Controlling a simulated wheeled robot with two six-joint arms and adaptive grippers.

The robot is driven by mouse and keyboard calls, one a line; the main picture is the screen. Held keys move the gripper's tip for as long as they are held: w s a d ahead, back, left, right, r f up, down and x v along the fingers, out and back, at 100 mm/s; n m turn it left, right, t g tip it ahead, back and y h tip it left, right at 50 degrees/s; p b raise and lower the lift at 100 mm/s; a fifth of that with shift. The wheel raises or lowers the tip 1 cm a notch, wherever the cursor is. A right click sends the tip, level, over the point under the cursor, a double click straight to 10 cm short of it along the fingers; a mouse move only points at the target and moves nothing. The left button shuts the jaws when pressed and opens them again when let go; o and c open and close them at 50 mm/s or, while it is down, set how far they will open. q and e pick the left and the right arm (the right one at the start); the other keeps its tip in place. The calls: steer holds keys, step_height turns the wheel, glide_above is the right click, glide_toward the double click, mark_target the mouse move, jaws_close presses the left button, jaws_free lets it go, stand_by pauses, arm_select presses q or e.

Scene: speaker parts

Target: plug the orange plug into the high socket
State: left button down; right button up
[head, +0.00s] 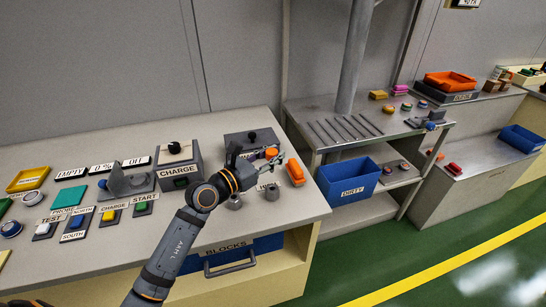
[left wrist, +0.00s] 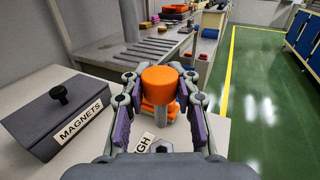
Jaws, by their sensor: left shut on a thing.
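The orange plug (left wrist: 160,80) has a round orange head and a grey shaft below it. It is upright between the fingertips of my left gripper (left wrist: 162,92), which is shut on it. In the head view the orange plug (head: 271,153) is in my left gripper (head: 268,156), over the right end of the bench. A label ending in "GH" (left wrist: 141,142) lies below, beside a grey socket (left wrist: 161,146) partly hidden by my gripper. In the head view two grey sockets, one left (head: 234,202) and one right (head: 272,192), stand near the label. The plug appears apart from both. My right gripper is not in view.
An orange block (head: 295,172) lies at the bench's right edge. The MAGNETS box (left wrist: 62,115) with a black knob is to the left in the wrist view. The CHARGE box (head: 179,165) stands further left. A blue DIRTY bin (head: 347,181) is beyond a gap.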

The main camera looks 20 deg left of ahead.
mark_target(273, 171)
arm_select(q)
steer(key=shift+w+r+p, duration=0.1)
steer(key=shift+r+p, duration=0.05)
steer(key=shift+p, duration=0.3)
steer(key=shift+y, duration=0.3)
step_height(273, 171, down, 5)
steer(key=b, duration=0.4)
steer(key=shift+f+b, duration=0.55)
steer(key=shift+f, duration=0.05)
steer(key=shift+w+d, duration=0.1)
steer(key=shift+w, duration=0.05)
steer(key=shift+r, duration=0.1)
stand_by(0.3)
